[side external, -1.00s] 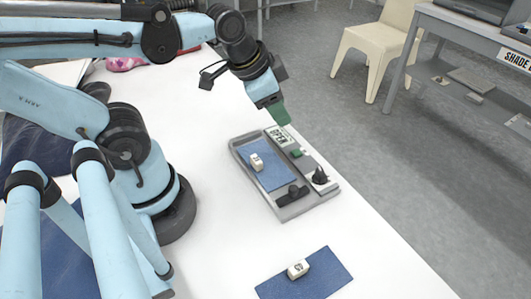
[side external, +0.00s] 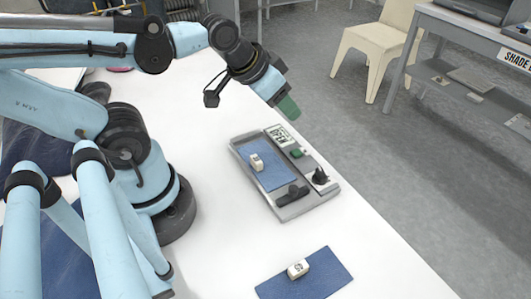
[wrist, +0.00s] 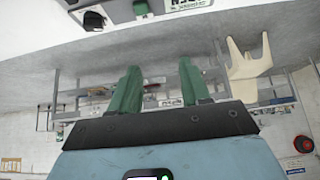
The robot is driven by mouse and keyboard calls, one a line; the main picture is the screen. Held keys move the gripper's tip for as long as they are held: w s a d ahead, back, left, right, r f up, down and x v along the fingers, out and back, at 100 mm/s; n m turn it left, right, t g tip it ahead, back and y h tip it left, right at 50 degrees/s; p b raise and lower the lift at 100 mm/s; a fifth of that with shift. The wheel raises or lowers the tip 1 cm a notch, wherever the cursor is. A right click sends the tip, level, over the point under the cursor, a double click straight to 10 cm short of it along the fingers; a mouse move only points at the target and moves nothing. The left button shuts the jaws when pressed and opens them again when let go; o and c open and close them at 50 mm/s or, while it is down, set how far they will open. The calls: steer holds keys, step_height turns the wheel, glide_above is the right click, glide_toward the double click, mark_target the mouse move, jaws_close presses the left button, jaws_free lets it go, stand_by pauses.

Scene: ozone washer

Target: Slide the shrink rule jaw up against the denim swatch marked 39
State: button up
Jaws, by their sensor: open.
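A grey tray-like fixture (side external: 236,148) lies on the white table. A blue denim swatch (side external: 272,176) lies in it, with a small white tag block (side external: 257,162) on top; its number is too small to read. A dark bar (side external: 292,195), which looks like the rule jaw, sits at the swatch's near end; I cannot tell whether they touch. My gripper (side external: 289,107) is open and empty, in the air beyond the fixture's far end. In the wrist view its green fingers (wrist: 160,88) are apart with nothing between them.
A second denim swatch (side external: 322,275) with a white block (side external: 298,268) lies nearer on the table. The fixture carries a black knob (side external: 320,177), a green button (side external: 297,152) and an OPEN label (side external: 279,136). A cream chair (side external: 380,45) stands off the table.

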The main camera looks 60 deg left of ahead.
steer(key=shift+d, duration=0.1)
steer(key=n+g, duration=0.3)
steer(key=g, duration=0.4)
glide_toward(294, 188)
steer(key=shift+w+f, duration=0.1)
steer(key=shift+f, duration=4.2)
steer(key=shift+c, duration=0.2)
steer(key=c, duration=0.6)
steer(key=shift+a, duration=2.6)
steer(key=shift+c, duration=0.2)
